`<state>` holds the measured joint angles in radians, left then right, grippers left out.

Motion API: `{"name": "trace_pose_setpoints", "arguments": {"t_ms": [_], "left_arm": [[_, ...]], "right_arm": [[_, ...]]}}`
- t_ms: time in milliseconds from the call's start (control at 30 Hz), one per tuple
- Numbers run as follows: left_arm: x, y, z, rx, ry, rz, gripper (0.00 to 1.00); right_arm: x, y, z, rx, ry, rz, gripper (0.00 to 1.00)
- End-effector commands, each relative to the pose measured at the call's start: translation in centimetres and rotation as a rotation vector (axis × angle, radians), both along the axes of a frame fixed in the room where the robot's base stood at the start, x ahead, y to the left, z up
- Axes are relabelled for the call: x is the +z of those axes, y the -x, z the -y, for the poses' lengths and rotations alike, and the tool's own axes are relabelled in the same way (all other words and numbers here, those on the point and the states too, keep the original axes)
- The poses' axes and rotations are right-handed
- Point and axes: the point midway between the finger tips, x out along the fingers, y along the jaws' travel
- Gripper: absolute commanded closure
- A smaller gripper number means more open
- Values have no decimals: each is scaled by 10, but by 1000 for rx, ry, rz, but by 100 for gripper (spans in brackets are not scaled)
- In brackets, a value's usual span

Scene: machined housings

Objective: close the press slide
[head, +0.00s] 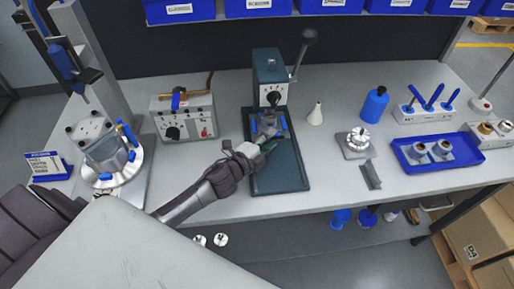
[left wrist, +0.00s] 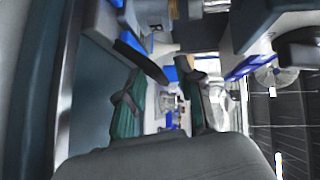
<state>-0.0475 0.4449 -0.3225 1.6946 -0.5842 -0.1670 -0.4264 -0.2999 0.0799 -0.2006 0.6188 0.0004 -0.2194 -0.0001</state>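The press (head: 270,75) is a dark teal column with a dial and a lever that ends in a round knob, on a long dark base plate (head: 283,180). What looks like its slide (head: 268,125), a grey block with blue parts, sits on the base below the column. My left gripper (head: 268,147) is low over the base, just in front of this block; whether it touches cannot be told. In the left wrist view the green-padded fingers (left wrist: 163,100) stand apart, nothing clearly held between them. My right gripper is not in view.
A grey control box (head: 185,118) stands left of the press. A white cone (head: 315,114), a blue bottle (head: 375,104), a metal part on a plate (head: 357,143) and a blue tray (head: 470,151) are to the right. The front bench strip right of the base is mostly clear.

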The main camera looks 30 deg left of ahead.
Motion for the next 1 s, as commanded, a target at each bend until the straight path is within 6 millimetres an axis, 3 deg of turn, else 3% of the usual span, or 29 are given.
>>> {"name": "trace_pose_setpoints", "arguments": {"t_ms": [200, 400, 600, 1000], "left_arm": [[7, 48, -10, 1, -1, -3, 64], [13, 81, -18, 2, 0, -2, 64], [17, 94, -21, 1, -1, 1, 64], [17, 95, -21, 1, -1, 2, 64]], "right_arm": [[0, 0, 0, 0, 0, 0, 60], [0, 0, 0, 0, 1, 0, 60], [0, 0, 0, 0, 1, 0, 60], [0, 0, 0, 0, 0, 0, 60]]}}
